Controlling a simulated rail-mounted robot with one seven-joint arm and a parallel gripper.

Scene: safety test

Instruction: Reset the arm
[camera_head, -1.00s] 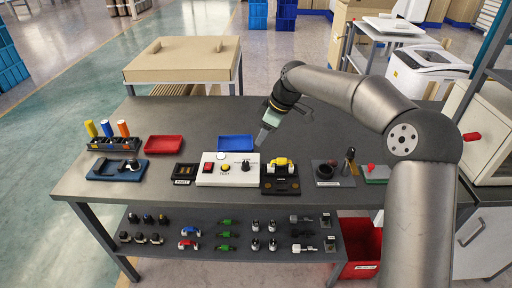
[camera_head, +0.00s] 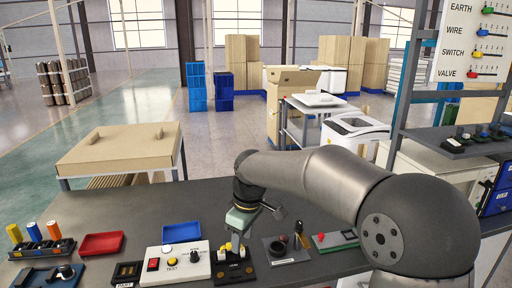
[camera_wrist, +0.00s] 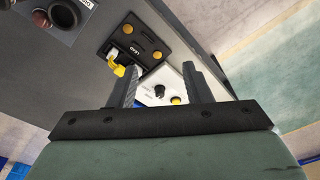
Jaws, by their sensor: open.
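My arm reaches in from the right in the head view, with its elbow bent over the bench (camera_head: 330,238). My gripper (camera_head: 258,214) is above the bench, close to the black block with yellow parts (camera_head: 234,268). In the wrist view my gripper (camera_wrist: 160,80) shows two black fingers spread apart with nothing between them. Beyond the fingers lie the black block (camera_wrist: 150,35), its yellow connector (camera_wrist: 118,70) and the white test box (camera_wrist: 172,77). The exact height above them is not clear.
The white test box (camera_head: 180,268), red tray (camera_head: 102,244), blue tray (camera_head: 181,233) and battery holder (camera_head: 40,249) sit to the left. A black socket block (camera_head: 287,250) and green-red piece (camera_head: 335,240) sit right. A cardboard-topped table (camera_head: 120,150) stands behind.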

